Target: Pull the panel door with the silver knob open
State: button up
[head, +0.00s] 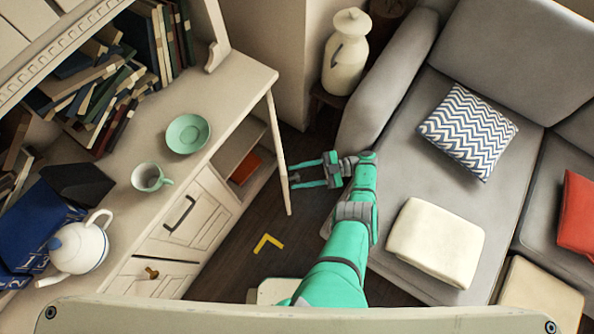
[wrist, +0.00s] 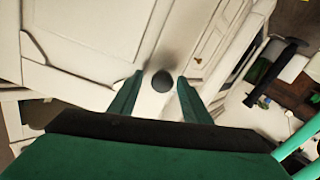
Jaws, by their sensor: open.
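The panel door (head: 278,150) of the cream cabinet stands swung out, almost edge-on in the head view; an open shelf space shows behind it. In the wrist view its cream face (wrist: 85,45) fills the left and middle. A round grey knob (wrist: 162,82) on it sits between my fingertips. My gripper (head: 291,176) is open at the door's outer side, with one finger on each side of the knob (wrist: 160,88). I cannot tell whether the fingers touch the knob.
A grey sofa (head: 400,115) stands close on the right of my arm. A white jug (head: 345,60) stands behind. The cabinet top holds a green saucer (head: 188,134), a mug (head: 147,178) and a teapot (head: 78,248).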

notch_tip(320, 180, up, 2)
jog(key=shift+s+a+r, duration=0.1)
jog(key=shift+a+r, duration=0.05)
jog(key=s+r, duration=1)
jog(key=s, duration=0.4)
dwell(1.4)
